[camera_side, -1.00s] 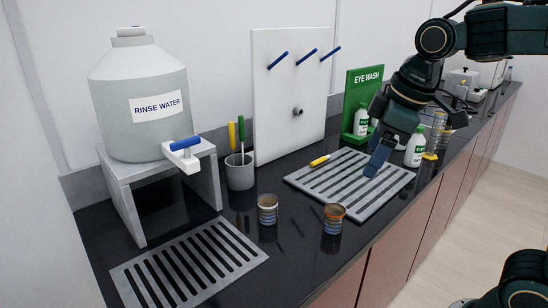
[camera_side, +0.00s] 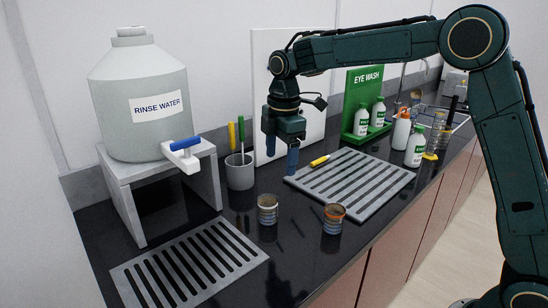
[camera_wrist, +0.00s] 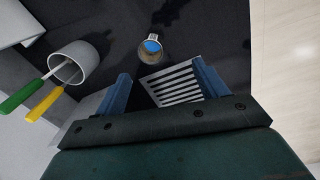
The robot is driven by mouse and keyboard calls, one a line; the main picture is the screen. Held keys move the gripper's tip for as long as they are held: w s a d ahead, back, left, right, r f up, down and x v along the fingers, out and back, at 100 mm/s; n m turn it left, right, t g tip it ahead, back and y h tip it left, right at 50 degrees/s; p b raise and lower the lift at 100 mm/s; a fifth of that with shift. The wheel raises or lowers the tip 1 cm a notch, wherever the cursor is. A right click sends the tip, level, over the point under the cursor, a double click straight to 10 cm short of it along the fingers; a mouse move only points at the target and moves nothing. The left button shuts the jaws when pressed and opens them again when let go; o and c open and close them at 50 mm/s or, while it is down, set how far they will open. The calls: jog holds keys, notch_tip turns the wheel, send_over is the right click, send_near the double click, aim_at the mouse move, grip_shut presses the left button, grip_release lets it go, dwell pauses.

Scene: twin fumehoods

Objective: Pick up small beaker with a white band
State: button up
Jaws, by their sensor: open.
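Two small beakers stand upright on the black counter in the side view. The left beaker (camera_side: 268,209) has a pale band around its upper part and blue lower down. The right beaker (camera_side: 333,219) has an orange-brown band at the top. My gripper (camera_side: 291,163) points down above the counter, behind and above the two beakers, holding nothing. In the wrist view my gripper (camera_wrist: 160,76) shows two blue fingers spread apart. The second beaker is not visible there.
A grey cup with yellow and green handles (camera_side: 240,172) stands behind the beakers. A slotted rack (camera_side: 350,182) with a yellow-handled tool is at right. Another slotted tray (camera_side: 190,265) lies front left. The rinse water stand (camera_side: 205,180) is at left. Bottles stand farther right.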

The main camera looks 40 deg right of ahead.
aim_at(268, 195)
jog(key=w+f+n, duration=0.1)
jog(key=f, duration=0.1)
jog(key=w+a+f+n, duration=0.1)
jog(key=w, duration=0.1)
jog(key=shift+w+f+g, duration=0.2)
jog(key=shift+f+g, duration=0.1)
jog(key=shift+f, duration=0.1)
jog(key=shift+f, duration=4.3)
jog(key=shift+f, duration=0.1)
jog(key=shift+f, duration=2.5)
jog(key=shift+c, duration=0.4)
jog(key=c, duration=1)
